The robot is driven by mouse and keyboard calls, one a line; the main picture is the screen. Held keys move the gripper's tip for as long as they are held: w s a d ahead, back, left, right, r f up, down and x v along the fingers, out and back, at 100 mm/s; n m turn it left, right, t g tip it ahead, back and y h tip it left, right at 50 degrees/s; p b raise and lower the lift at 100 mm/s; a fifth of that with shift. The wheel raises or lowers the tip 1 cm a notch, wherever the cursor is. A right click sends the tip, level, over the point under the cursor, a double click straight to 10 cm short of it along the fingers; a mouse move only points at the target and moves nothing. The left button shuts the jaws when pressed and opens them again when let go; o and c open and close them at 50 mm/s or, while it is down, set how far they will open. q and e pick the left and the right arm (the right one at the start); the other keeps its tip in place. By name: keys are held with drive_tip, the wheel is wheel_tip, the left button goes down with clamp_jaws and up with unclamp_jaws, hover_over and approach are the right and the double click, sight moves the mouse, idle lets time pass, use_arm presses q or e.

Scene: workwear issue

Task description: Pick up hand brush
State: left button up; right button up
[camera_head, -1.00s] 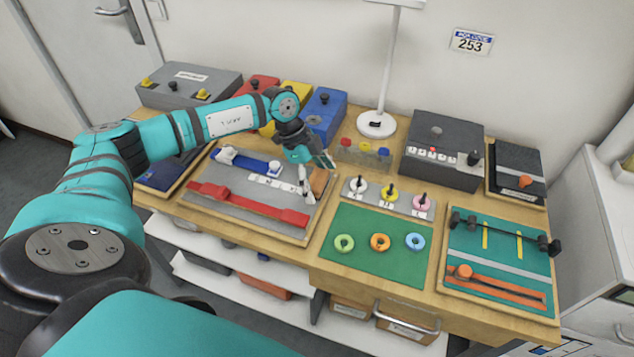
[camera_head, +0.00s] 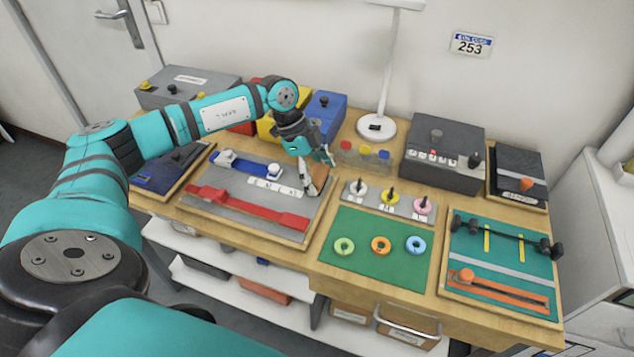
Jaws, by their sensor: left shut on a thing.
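The hand brush (camera_head: 319,176) appears to be the small brown, wood-coloured thing at the right end of the grey board (camera_head: 232,225). My left gripper (camera_head: 309,184) reaches down to it from above and is shut on it. The fingers and wrist hide part of the brush, and I cannot tell whether it is clear of the board. My right gripper is not in view.
A blue bar (camera_head: 248,165) and a red bar (camera_head: 250,208) lie on the grey board. A green mat (camera_head: 375,262) with coloured rings is to the right. Red, yellow and blue boxes, a lamp (camera_head: 376,127) and a dark grey box (camera_head: 440,150) stand behind.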

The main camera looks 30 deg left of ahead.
use_arm(q)
drive_tip(key=s+d+r+b, duration=0.1)
drive_tip(key=s+d+b, duration=0.1)
drive_tip(key=s+d, duration=0.2)
drive_tip(key=s+d+r+b, duration=0.1)
drive_tip(key=s+d, duration=0.3)
drive_tip(key=s, duration=0.6)
drive_tip(key=shift+b, duration=0.35)
